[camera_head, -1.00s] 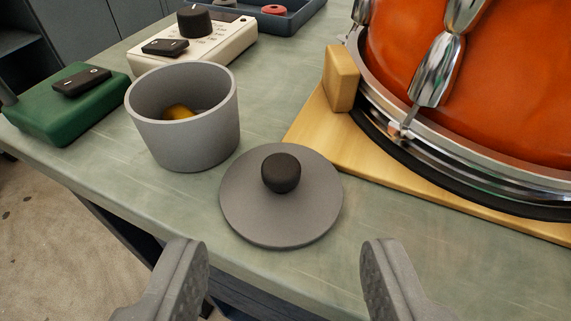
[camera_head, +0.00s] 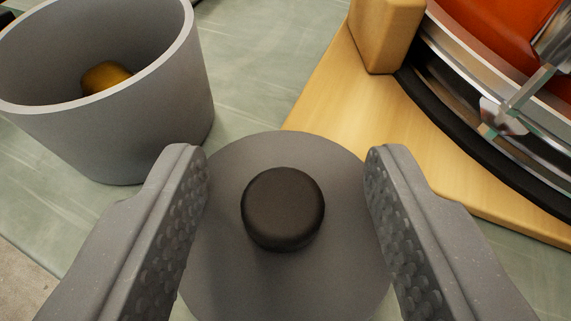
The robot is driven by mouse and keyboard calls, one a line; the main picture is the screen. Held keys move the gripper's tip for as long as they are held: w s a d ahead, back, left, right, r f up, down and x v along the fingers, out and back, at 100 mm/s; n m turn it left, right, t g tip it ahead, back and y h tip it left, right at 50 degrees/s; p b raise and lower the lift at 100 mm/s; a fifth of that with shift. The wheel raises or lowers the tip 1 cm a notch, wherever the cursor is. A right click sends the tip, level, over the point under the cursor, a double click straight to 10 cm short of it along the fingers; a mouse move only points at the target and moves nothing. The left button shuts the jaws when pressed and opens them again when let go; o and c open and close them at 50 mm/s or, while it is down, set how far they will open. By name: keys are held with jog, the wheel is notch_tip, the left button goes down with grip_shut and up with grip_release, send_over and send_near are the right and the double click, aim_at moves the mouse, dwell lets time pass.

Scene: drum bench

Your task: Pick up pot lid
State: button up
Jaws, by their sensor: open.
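The pot lid (camera_head: 330,275) is a flat grey disc lying on the bench, with a dark round knob (camera_head: 283,208) at its middle. My gripper (camera_head: 287,165) is open, its two grey fingers on either side of the knob with a clear gap on both sides. The fingers overlap the left and right edges of the lid in the picture. How high the fingertips are above the lid I cannot tell. The grey pot (camera_head: 165,110) stands upright and uncovered at the upper left, with a yellow-brown object (camera_head: 106,77) inside.
An orange drum (camera_head: 480,20) with chrome fittings rests on a wooden base (camera_head: 350,110) at the upper right, close behind the lid. A wooden block (camera_head: 386,35) stands on that base. Bare green bench (camera_head: 255,60) shows between pot and base.

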aim_at(282, 236)
grip_shut()
jog(key=shift+r, duration=0.15)
jog(key=shift+r, duration=1.45)
jog(key=shift+s+r+p, duration=0.1)
jog(key=shift+r+p, duration=0.2)
jog(key=shift+r, duration=0.05)
jog(key=s+d+b, duration=0.1)
jog(key=s+d, duration=0.2)
jog(key=s, duration=0.7)
jog(key=shift+d+r+b, duration=0.25)
jog(key=shift+d+b, duration=0.05)
jog(key=shift+d, duration=0.05)
